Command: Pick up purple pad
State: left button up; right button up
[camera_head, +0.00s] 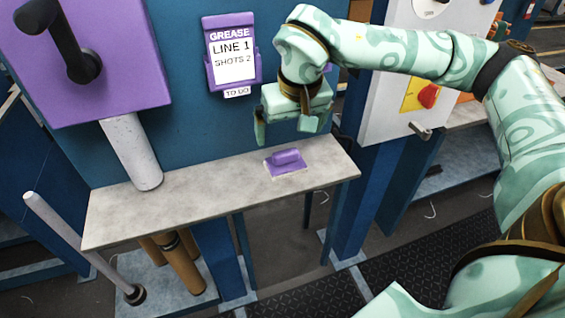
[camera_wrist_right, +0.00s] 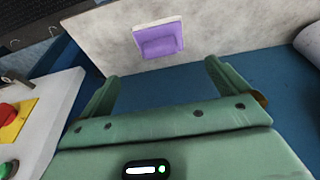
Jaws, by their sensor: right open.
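The purple pad (camera_head: 286,162) has a raised purple grip and a pale base. It lies on the grey shelf (camera_head: 210,189), toward the shelf's right end. In the right wrist view the pad (camera_wrist_right: 158,40) shows beyond the fingertips, a little above the middle of the gap. My right gripper (camera_head: 286,134) is open and empty, above the shelf and apart from the pad. Its two green fingers also show in the wrist view (camera_wrist_right: 160,76), spread wide. My left gripper is in neither view.
A purple box with a black handle (camera_head: 85,55) and a pale cylinder (camera_head: 131,152) stand at the left. A purple grease sign (camera_head: 232,55) hangs on the blue wall behind. A white panel with a red knob (camera_head: 428,95) is at the right. The shelf around the pad is clear.

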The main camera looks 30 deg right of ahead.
aim_at(286, 152)
jog(key=x, duration=0.4)
jog(key=shift+w+b, duration=0.1)
jog(key=shift+b, duration=0.25)
jog(key=shift+f, duration=0.4)
jog(key=b+x, duration=0.2)
jog(key=x, duration=0.3)
jog(key=shift+a+f, duration=0.1)
jog(key=shift+f, duration=0.05)
jog(key=c, duration=0.9)
